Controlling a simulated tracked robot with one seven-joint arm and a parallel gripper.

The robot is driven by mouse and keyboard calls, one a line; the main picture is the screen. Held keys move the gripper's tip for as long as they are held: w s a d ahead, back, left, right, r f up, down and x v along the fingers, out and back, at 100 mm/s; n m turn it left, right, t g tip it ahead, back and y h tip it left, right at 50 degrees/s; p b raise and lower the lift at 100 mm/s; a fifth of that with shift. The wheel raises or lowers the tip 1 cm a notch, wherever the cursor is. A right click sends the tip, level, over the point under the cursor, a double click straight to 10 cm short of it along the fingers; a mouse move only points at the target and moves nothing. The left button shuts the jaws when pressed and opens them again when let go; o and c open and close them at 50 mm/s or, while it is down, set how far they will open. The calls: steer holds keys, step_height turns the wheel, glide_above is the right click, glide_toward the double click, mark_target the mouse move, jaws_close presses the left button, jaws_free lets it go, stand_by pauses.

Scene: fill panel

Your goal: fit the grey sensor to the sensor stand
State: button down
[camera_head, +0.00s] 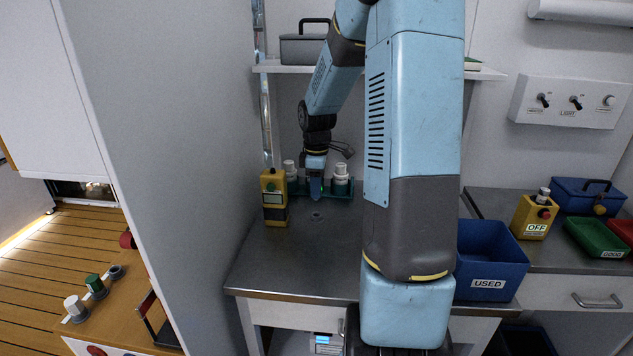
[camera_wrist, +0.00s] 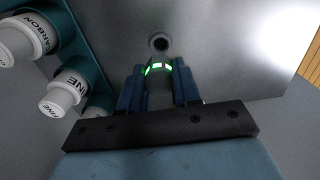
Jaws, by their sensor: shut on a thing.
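My gripper (camera_head: 315,196) points down over the steel bench, just behind the sensor stand as the head view shows it. In the wrist view my gripper (camera_wrist: 160,88) has its blue fingers shut on the grey sensor (camera_wrist: 158,78), whose end carries a lit green ring. The sensor stand (camera_head: 317,216) is a small round grey fitting on the bench. It also shows in the wrist view (camera_wrist: 159,43) as a ring with a dark centre, empty, just beyond the sensor. Sensor and stand look apart in that view; their height gap cannot be told. The sensor is not clear in the head view.
A teal rack (camera_head: 328,190) with white-capped cartridges (camera_head: 341,173) stands behind my gripper. A yellow device (camera_head: 274,200) stands to its left. A blue bin (camera_head: 490,262) marked USED is at the right. The bench front (camera_head: 290,262) is clear. A shelf (camera_head: 390,71) hangs above.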

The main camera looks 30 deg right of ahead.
steer(key=shift+f, duration=1.75)
steer(key=shift+f, duration=1.35)
stand_by(0.6)
steer(key=c, duration=0.7)
jaws_free()
step_height(320, 180, up, 13)
steer(key=shift+d+r, duration=0.1)
steer(key=shift+r, duration=0.25)
